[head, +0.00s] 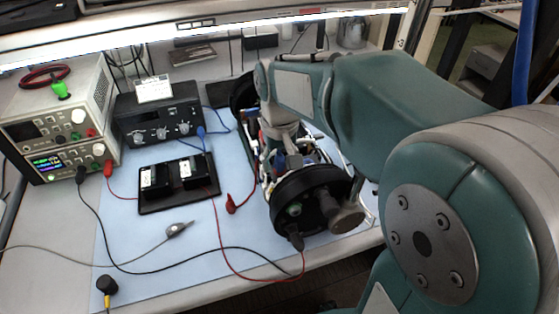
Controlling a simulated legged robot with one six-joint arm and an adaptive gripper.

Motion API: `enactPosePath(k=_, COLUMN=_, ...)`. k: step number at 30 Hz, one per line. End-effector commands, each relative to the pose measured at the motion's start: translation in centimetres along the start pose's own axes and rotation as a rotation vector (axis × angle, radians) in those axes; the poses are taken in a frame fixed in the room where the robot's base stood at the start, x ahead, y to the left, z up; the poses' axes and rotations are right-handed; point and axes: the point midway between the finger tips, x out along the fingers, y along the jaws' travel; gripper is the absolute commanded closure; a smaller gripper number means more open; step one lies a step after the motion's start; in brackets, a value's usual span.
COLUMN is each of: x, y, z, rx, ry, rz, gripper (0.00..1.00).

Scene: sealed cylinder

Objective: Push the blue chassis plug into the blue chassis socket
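My gripper (272,160) points down into the open middle of the cylinder chassis (305,158); its fingers are small and partly hidden, so I cannot tell whether it is open or shut. A small blue part (280,162) shows right at the gripper, among the chassis parts. I cannot tell whether it is the blue chassis plug or the blue chassis socket, or whether it is held. Another blue connector (201,132) with a blue cable is at the lower right of the black instrument. The chassis lies between two black round end caps, the near one (305,200) facing me.
A red plug (232,204) lies on the blue mat (150,260) left of the cylinder. A battery board (178,205), black instrument (158,115) and power supplies (60,125) stand left. Cables cross the front mat. A grey probe (178,229) lies there.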

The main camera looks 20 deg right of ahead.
Motion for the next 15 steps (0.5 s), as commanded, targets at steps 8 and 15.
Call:
enactPosePath(k=8, x=0.03, y=0.00, z=0.01, rx=0.000, ry=-0.001, rz=0.000, gripper=1.00)
enactPosePath(k=15, x=-0.34, y=-0.01, z=-0.01, rx=0.000, ry=0.000, rz=0.000, gripper=1.00)
